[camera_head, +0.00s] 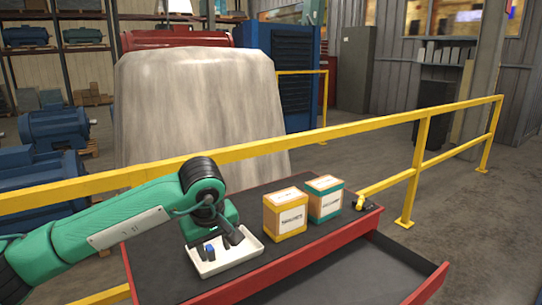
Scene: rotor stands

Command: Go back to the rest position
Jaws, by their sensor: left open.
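My left gripper (233,240) is at the end of the green arm that comes in from the left. It points down over a white tray (246,254) on the dark top of a red cart (291,254). Its jaws are open, partly hidden by the wrist. A small dark and blue item (209,251) is in the tray, beside the gripper; I cannot tell whether they touch. My right gripper is not in view.
An orange-and-white box (286,213) and a green-and-orange box (324,199) stand right of the tray. A yellow item (360,202) lies near the cart's right corner. The drawer (355,275) is open. A yellow railing (330,136) runs behind the cart.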

